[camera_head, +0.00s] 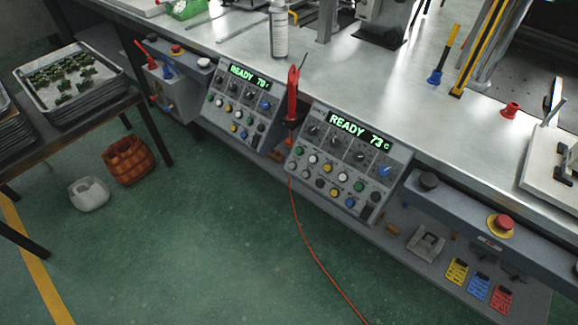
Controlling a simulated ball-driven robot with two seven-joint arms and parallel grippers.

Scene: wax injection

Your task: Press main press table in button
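Two grey control panels hang on the front edge of the metal workbench (330,75). The left panel (219,103) has a green display reading READY 70 C. The right panel (298,149) has a display reading READY 73 C, with dark knobs, one blue knob (384,170) and rows of white, green, yellow, blue and dark buttons. Its white button (343,177) and a green button (359,186) show in the lower rows. The button labels are too small to read, so I cannot tell which one is table in. Neither of my grippers is in view.
A red-handled tool (292,95) stands between the panels, and an orange cable (311,250) runs down to the floor. A red stop button (501,225) and a black button (429,181) are on the bench front at right. A tray (103,88) with green pieces is at left.

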